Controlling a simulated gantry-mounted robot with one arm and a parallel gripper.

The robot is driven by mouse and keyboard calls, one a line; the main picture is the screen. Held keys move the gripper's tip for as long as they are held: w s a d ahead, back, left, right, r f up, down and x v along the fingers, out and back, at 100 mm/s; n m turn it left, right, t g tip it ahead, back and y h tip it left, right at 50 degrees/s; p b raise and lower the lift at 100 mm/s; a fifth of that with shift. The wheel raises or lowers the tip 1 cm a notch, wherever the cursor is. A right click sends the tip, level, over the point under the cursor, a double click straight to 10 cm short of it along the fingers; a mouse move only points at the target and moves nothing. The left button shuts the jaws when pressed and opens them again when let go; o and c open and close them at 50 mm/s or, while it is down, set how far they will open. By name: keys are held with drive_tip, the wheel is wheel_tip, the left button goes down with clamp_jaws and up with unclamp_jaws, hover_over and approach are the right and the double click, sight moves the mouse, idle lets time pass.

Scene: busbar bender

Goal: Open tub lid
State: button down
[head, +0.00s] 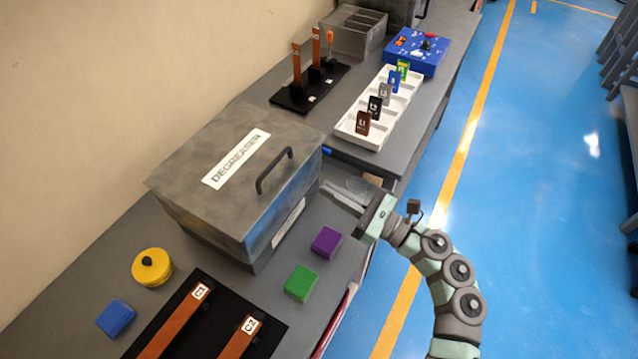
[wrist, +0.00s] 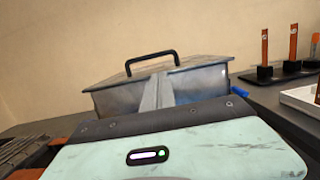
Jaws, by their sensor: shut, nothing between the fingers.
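The tub (head: 250,240) is a grey metal box on the bench, labelled DEGREASER on its flat lid (head: 215,145). The lid lies closed on the tub and has a dark arched handle (head: 274,170) near its right edge. In the wrist view the tub (wrist: 195,85) stands straight ahead, with the handle (wrist: 152,57) standing up on top. My gripper (head: 338,196) is shut and empty, to the right of the tub and apart from the handle. In the wrist view its fingers (wrist: 158,92) point at the tub's front, hiding part of it.
Purple (head: 326,241), green (head: 301,283) and blue (head: 116,318) blocks, a yellow round container (head: 151,267) and a black mat with copper bars (head: 175,322) lie in front of the tub. A white tray (head: 345,132), black stand (head: 290,98) and blue box (head: 417,52) are behind. The blue floor is open at right.

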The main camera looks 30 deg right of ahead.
sight(293, 174)
drive_tip(key=x, duration=1)
drive_tip(key=shift+a+r, duration=0.1)
drive_tip(key=shift+r+p, duration=0.1)
drive_tip(key=shift+p, duration=0.2)
